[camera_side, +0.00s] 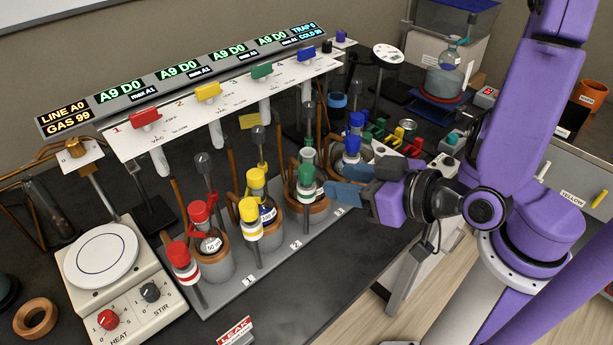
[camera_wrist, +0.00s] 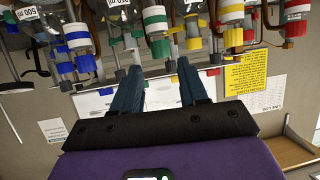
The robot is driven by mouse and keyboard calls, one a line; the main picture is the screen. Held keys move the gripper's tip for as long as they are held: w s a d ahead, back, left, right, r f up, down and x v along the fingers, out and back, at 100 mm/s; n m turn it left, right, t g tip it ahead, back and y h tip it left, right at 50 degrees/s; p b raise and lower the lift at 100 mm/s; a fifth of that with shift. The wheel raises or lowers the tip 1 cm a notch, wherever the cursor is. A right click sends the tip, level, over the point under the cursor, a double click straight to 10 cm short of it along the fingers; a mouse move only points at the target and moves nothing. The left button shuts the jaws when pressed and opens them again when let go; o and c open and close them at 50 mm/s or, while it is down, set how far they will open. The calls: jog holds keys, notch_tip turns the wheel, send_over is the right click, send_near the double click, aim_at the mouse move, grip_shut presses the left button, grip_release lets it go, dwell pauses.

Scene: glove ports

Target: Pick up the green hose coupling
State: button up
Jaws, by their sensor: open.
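The green hose coupling (camera_side: 306,174) stands upright in the side view, with a white band below its green top, at the third station of the grey rack. The wrist view shows its green end (camera_wrist: 160,48) just beyond and between my fingertips. My gripper (camera_side: 334,181) is open and lies roughly level, pointing left, just right of the coupling. In the wrist view my two blue fingers (camera_wrist: 158,72) are spread with nothing between them. Whether either finger touches the coupling cannot be told.
A red coupling (camera_side: 181,256) and a yellow coupling (camera_side: 249,210) stand along the rack (camera_side: 225,292) to the left. A blue-topped piece (camera_side: 352,145) stands close behind my fingers. A valve panel (camera_side: 230,100) rises behind. A hotplate (camera_side: 102,255) sits at left.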

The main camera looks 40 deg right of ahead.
aim_at(304, 178)
jog(key=x, duration=1.1)
jog(key=shift+a, duration=0.1)
jog(key=c, duration=0.7)
